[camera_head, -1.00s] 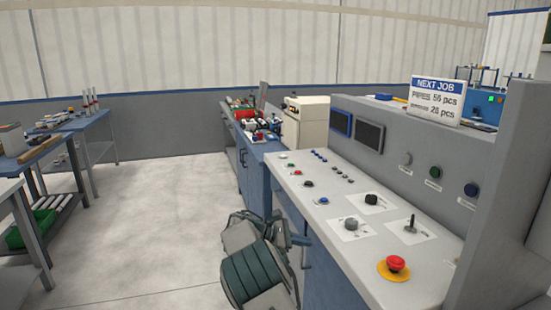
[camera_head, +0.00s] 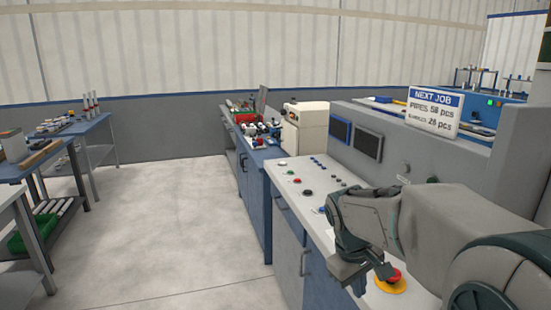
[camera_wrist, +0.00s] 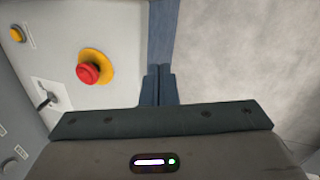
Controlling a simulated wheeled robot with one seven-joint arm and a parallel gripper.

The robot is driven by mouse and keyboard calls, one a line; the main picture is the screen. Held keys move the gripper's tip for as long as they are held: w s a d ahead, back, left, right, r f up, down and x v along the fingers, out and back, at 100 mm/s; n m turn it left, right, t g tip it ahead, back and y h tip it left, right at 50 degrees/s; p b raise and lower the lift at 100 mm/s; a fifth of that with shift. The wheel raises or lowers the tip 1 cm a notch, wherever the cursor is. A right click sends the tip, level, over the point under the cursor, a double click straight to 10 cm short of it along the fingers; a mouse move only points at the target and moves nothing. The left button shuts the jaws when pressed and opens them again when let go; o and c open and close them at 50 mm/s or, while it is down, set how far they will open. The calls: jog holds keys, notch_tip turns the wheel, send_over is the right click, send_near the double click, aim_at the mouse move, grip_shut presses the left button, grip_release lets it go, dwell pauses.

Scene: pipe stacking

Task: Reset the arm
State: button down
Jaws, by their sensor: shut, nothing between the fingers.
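My gripper (camera_wrist: 159,88) shows in the wrist view with its two dark fingers together and nothing between them. In the head view my arm reaches in from the right, over the control console (camera_head: 292,172). The hand hangs near the console's front edge, beside the red emergency button (camera_head: 391,276) on its yellow ring. In the wrist view the red button (camera_wrist: 88,73) lies left of the fingers, apart from them. The fingertips are not clear in the head view, and my arm hides part of the console's top and knobs.
A sign reading NEXT JOB (camera_head: 434,109) stands on the console's upper ledge. A blue bench (camera_head: 252,208) with tools stands beyond the console. Work tables (camera_head: 85,127) are at the left. The grey floor (camera_head: 165,225) between them is clear. A black lever (camera_wrist: 47,97) stands beside the button.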

jog(key=s+a+m+t+y+p, duration=0.1)
jog(key=s+m, duration=0.4)
jog(key=s, duration=0.9)
jog(key=shift+s+a+r+m+t+y+p, duration=0.2)
jog(key=shift+a+m+t+y+p, duration=0.25)
jog(key=shift+a+y, duration=0.35)
